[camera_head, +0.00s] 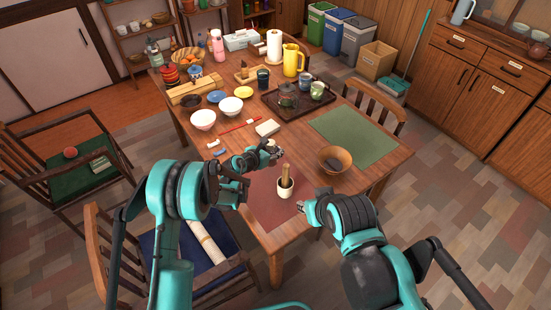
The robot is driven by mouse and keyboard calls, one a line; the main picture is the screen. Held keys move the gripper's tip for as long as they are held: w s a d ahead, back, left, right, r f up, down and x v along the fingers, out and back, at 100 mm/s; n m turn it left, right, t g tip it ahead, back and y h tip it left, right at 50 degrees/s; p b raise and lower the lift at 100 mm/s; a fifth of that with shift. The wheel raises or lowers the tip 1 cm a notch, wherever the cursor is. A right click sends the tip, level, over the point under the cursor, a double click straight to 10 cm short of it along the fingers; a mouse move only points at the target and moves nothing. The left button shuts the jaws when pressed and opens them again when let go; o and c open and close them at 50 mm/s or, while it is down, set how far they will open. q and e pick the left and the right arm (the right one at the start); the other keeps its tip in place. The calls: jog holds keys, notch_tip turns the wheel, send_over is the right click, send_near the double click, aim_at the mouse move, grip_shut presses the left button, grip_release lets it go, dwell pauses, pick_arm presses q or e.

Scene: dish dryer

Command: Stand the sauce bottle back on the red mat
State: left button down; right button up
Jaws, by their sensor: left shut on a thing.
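The red mat (265,212) lies at the near edge of the table, partly covered by my arms. A cream mortar with a wooden pestle (285,189) stands upright on it. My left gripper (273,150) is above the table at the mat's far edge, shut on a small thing. That thing is mostly hidden by the fingers; I take it to be the sauce bottle, but its shape and tilt are unclear. My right gripper (303,206) is at the mat's right edge, just right of the mortar. Its fingers are too small to tell open from shut.
A wooden bowl (334,160) with a dark thing in it stands right of the mat. A green mat (352,136) lies bare behind it. Dishes crowd the far half.

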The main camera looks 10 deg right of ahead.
pick_arm(q)
jog(key=shift+a+f+b, duration=0.1)
jog(key=shift+f+b, duration=0.8)
jog(key=shift+f, duration=1.1)
jog(key=shift+f, duration=0.1)
jog(key=c, duration=1.5)
grip_release()
jog(key=shift+f, duration=0.1)
jog(key=o, duration=0.7)
jog(key=shift+c, duration=0.2)
